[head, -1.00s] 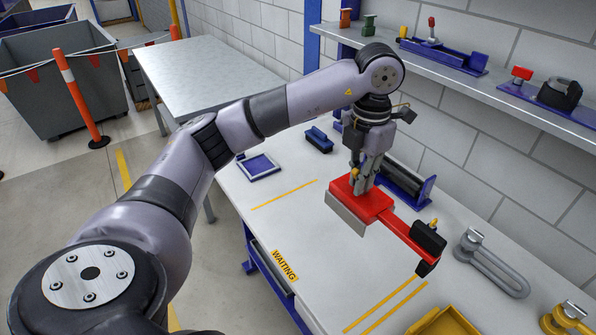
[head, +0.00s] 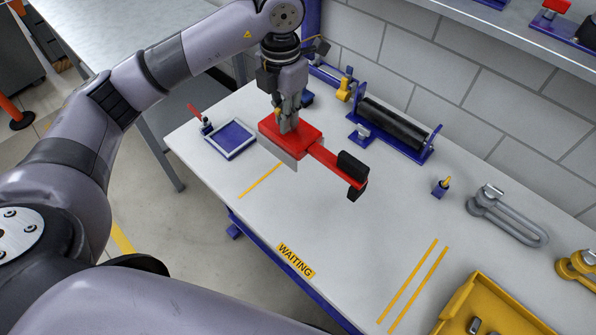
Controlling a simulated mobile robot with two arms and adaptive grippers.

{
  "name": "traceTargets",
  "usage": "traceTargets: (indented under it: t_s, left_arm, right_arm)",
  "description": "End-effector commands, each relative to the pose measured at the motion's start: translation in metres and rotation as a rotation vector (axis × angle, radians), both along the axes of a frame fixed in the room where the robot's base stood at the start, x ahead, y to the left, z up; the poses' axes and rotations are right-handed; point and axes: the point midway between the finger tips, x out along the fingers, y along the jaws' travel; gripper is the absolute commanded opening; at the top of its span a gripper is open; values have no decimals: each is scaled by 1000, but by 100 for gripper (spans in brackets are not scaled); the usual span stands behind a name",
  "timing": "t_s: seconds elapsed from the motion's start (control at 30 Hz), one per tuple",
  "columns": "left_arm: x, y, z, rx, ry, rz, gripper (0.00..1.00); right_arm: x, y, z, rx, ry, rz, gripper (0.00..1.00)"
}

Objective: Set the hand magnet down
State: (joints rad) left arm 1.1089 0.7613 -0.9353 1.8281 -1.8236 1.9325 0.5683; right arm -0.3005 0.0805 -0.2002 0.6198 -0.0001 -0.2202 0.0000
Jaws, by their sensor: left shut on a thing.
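The hand magnet is a red block (head: 298,130) with a grey plate below its near edge and a red bar ending in a black grip at the right. My left gripper (head: 289,122) is shut on the red block from above. The magnet hangs over the back left part of the white workbench (head: 330,235); I cannot tell how far its underside is from the top. The gripper hides part of the block. My right gripper is not in view.
A blue-framed tray (head: 231,139) lies left of the magnet. A black roller on a blue stand (head: 393,128) is behind and right. A grey shackle (head: 508,217) and a yellow bin (head: 480,305) are at the right. The bench middle, near the WAITING label (head: 296,260), is clear.

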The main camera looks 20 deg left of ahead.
Motion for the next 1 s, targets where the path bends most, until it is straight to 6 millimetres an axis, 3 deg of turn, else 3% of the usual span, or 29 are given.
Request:
traceTargets:
  t_s: [0.2,0.4,0.9,1.0]
  left_arm:
    - [-1,0,-55,0,5,1,0]
    - [-1,1,-98,1,2,1,0]
    - [0,0,-154,0,-1,2,0]
    - [1,1,-157,-1,-3,0,0]
  right_arm:
    - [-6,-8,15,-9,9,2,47]
    - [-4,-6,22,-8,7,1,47]
    - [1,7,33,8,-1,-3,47]
    - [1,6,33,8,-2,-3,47]
